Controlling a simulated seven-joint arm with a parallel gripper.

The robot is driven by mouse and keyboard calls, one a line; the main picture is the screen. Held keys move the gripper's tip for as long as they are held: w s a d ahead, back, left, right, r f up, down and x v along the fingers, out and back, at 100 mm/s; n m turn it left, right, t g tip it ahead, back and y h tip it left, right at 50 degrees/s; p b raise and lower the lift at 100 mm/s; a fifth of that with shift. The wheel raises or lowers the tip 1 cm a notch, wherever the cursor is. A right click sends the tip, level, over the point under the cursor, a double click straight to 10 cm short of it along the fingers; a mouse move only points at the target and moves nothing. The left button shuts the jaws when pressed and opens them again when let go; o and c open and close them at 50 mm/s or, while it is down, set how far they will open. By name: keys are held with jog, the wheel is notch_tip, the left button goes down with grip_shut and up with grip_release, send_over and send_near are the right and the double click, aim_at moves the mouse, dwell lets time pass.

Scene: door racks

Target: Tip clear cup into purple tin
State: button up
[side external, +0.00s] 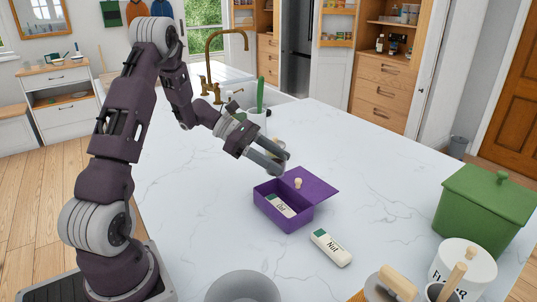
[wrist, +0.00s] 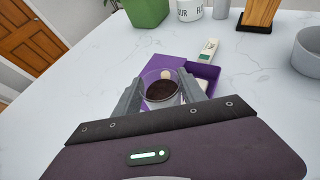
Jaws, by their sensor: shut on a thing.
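The clear cup (wrist: 161,101) sits between the fingers of my gripper (wrist: 160,97) in the wrist view, with dark brown contents inside. It looks about upright. In the side view my gripper (side external: 277,161) is shut on the cup, which is partly hidden by the fingers, above the counter at the back of the purple tin (side external: 292,221). The tin is open, with its purple lid (side external: 316,187) to the back right and a pale knob on it. A white and green packet (side external: 280,206) lies inside the tin. The tin also shows beyond the cup in the wrist view (wrist: 207,72).
A white and green bar (side external: 331,248) lies on the counter in front of the tin. A green bin (side external: 484,211), a white flour canister (side external: 463,268) and a grey bowl (side external: 243,286) stand near the front. A plant pot (side external: 257,117) stands behind my gripper.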

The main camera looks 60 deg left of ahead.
jog(key=m, duration=0.1)
jog(key=s+d+g, duration=0.1)
jog(key=d+m+g, duration=0.1)
jog(key=shift+s+f+m+h, duration=0.2)
jog(key=shift+f+m+h, duration=0.1)
jog(key=shift+h, duration=0.1)
jog(key=shift+s+d+r+g, duration=0.1)
jog(key=shift+s+d+g, duration=0.05)
jog(key=shift+g, duration=0.25)
jog(key=y, duration=0.2)
jog(key=m+y, duration=0.1)
jog(key=y, duration=0.2)
jog(key=d+m+y, duration=0.1)
jog(key=y, duration=0.2)
jog(key=shift+r+g, duration=0.1)
jog(key=shift+g, duration=0.3)
jog(key=y, duration=0.2)
jog(key=f+y, duration=0.1)
jog(key=shift+d+m+y, duration=0.2)
jog(key=shift+m+y, duration=0.2)
jog(key=y, duration=0.1)
jog(key=f+y, duration=0.1)
jog(key=y, duration=0.1)
jog(key=shift+d+f+m+y, duration=0.2)
jog(key=shift+d+m+y, duration=0.1)
jog(key=shift+d+m, duration=0.1)
jog(key=y, duration=0.3)
jog(key=d+m+y, duration=0.1)
jog(key=y, duration=0.1)
jog(key=shift+t, duration=0.3)
